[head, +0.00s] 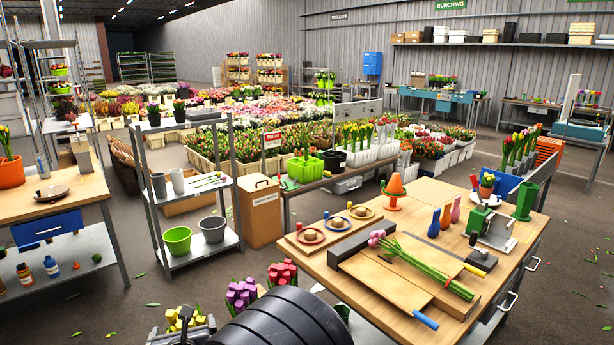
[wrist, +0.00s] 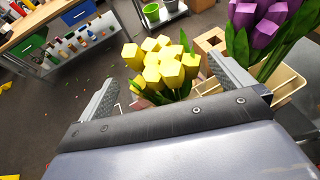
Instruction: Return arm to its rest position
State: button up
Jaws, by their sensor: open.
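My gripper (wrist: 165,75) is open in the wrist view, with one grey ridged finger on each side. A bunch of yellow tulips (wrist: 160,66) shows in the gap beyond the fingers; no finger visibly closes on it. Yellow tulip heads also show at the bottom left of the head view (head: 184,318). Purple tulips (wrist: 262,28) stand right of the right finger and also show in the head view (head: 241,294). A pink tulip bunch (head: 425,264) lies on a board on the wooden bench (head: 505,275).
A pale crate (wrist: 288,86) is close behind the right finger. Red tulips (head: 283,272) stand beside the purple ones. A grey shelf rack (head: 206,186) with green and grey buckets is at left centre.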

jog(key=x, duration=0.4)
jog(key=shift+w+f+p, duration=0.1)
jog(key=shift+w+p, duration=0.05)
jog(key=shift+p, duration=0.25)
